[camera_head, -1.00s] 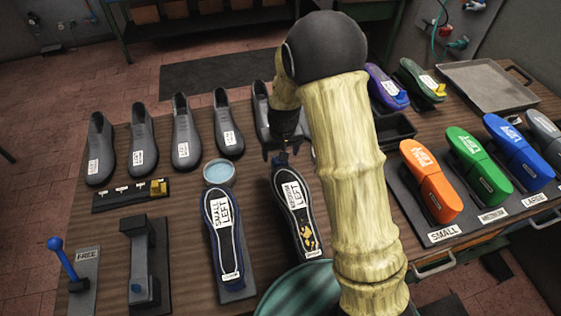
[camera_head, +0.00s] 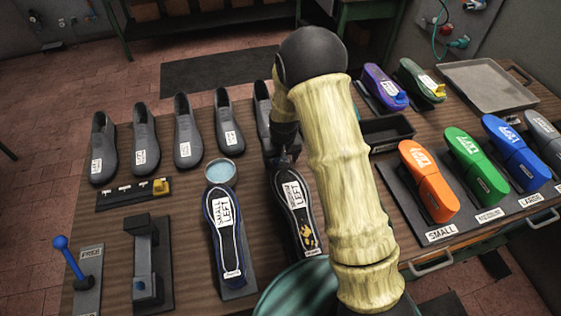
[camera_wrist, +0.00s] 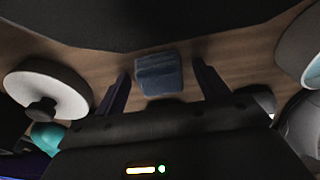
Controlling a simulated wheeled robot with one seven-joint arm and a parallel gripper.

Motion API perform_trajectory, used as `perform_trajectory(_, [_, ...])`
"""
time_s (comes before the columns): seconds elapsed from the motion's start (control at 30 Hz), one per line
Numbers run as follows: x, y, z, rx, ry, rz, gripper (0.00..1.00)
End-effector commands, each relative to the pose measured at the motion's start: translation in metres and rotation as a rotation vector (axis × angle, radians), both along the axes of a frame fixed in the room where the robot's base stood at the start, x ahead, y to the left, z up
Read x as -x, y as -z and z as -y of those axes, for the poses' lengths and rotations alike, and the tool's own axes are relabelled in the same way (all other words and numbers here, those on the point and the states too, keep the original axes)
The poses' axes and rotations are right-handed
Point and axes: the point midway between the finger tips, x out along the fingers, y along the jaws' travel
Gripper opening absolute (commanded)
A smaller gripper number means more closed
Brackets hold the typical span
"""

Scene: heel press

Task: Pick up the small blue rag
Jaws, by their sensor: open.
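The small blue rag (camera_wrist: 160,74) lies flat and folded on the brown wooden tabletop in the wrist view. My gripper (camera_wrist: 164,86) is open, with one dark finger to the left of the rag and one to the right. The rag sits between the fingers in the picture, and I see no contact. In the head view my gripper (camera_head: 283,156) is low over the bench, just beyond the top end of the right-hand dark sole (camera_head: 296,212). I cannot make out the rag there; my gripper and arm cover that area.
A black tray (camera_head: 385,133) is to the right. In the wrist view a pale disc (camera_wrist: 48,90) is at left.

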Motion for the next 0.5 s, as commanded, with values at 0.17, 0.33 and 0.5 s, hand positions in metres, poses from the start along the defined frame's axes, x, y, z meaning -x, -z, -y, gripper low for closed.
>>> perform_trajectory(0.17, [0.0001,-0.0002,-0.0003,0.000,-0.001,0.000,0.73])
perform_trajectory(0.33, [0.0003,-0.0003,-0.0011,0.000,-0.002,0.000,0.47])
perform_trajectory(0.5, [0.0003,-0.0003,-0.0013,0.000,-0.003,0.000,0.25])
